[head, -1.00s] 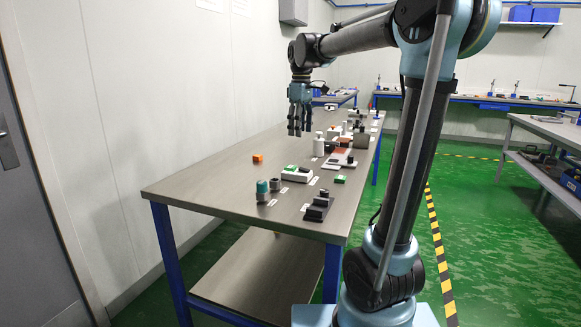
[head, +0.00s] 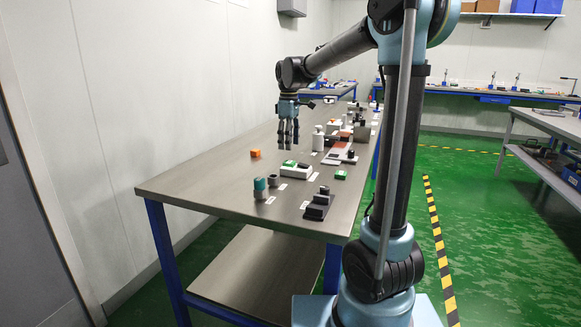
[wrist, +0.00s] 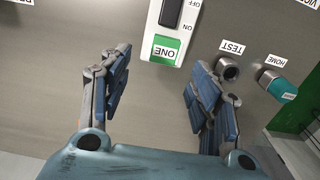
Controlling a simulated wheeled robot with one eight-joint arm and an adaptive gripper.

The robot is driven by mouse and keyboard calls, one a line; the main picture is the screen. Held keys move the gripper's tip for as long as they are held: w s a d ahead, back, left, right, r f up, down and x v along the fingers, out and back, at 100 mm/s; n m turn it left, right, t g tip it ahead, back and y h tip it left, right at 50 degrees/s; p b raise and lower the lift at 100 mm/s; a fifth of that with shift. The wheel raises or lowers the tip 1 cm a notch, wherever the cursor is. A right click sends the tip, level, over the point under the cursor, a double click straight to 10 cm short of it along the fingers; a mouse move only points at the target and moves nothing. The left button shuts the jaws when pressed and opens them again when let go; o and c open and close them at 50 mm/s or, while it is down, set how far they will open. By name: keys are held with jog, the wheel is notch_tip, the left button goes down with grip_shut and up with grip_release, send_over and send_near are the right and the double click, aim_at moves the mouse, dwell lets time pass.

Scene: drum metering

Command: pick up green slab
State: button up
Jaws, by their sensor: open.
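A small flat green slab (head: 341,174) lies on the table to the right of a white switch box (head: 297,172). A second green piece (head: 290,163) sits on the left end of that box. In the wrist view, a green piece (wrist: 172,41) with a white "ONE" label is on the end of the white box, ahead of and between my fingers. The separate slab does not show there. My gripper (head: 288,133) is open and empty above the table, behind the box in the head view. Its spread fingers also show in the wrist view (wrist: 155,82).
A teal-capped knob (head: 260,187), a grey socket (head: 274,181) and a dark block (head: 319,205) stand near the table's front. An orange cube (head: 255,153) lies left of the box. A white bottle (head: 318,138) stands behind. The table's left side is bare.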

aim_at(289, 162)
jog(key=shift+s+a+f, duration=0.1)
jog(key=shift+s+f, duration=0.05)
jog(key=shift+f, duration=1.65)
jog(key=shift+s+f, duration=0.15)
jog(key=shift+f, duration=1.6)
jog(key=shift+c, duration=0.3)
jog(key=c, duration=1)
jog(key=shift+o, duration=0.2)
jog(key=shift+r, duration=0.15)
